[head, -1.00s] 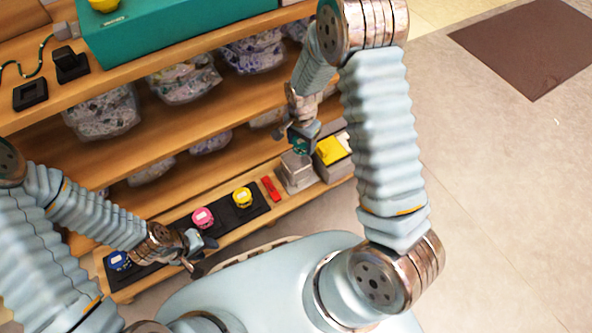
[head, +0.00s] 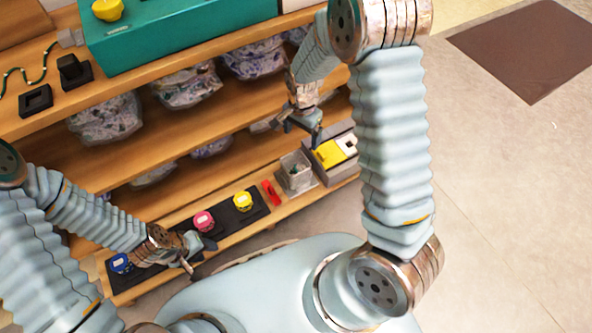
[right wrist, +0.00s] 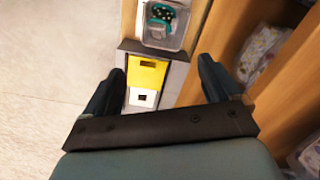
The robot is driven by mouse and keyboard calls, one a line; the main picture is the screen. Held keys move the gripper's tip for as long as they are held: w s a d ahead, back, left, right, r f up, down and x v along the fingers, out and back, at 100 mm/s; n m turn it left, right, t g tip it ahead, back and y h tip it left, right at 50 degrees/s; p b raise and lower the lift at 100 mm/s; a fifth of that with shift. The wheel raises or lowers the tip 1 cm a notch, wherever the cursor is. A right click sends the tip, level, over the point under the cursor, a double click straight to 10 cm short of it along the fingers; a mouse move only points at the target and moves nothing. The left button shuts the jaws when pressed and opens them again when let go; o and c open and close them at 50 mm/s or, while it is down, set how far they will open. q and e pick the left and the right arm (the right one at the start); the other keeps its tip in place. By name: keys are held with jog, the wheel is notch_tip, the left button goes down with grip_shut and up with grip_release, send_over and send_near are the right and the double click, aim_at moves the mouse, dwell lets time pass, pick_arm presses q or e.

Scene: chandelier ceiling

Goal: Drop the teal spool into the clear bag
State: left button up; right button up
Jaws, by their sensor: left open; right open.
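The teal spool (right wrist: 163,14), dotted with white, lies inside the clear bag (right wrist: 166,42) at the top of the right wrist view. In the head view the clear bag (head: 307,184) stands open on the bottom shelf, with a dark teal bit showing inside it. My right gripper (head: 302,131) is open and empty above and behind the bag; its spread fingers also show in the right wrist view (right wrist: 161,76). My left gripper (head: 200,257) is open and empty near the shelf's front edge, beside the black mat.
A grey box with a yellow block (head: 329,153) and a white block stands right of the bag. A red item (head: 271,193) lies left of it. Yellow (head: 243,201), pink (head: 203,221) and blue (head: 121,263) spools sit on the black mat.

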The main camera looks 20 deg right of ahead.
notch_tip(320, 180, up, 8)
jog(key=p, duration=0.1)
jog(key=shift+f, duration=0.25)
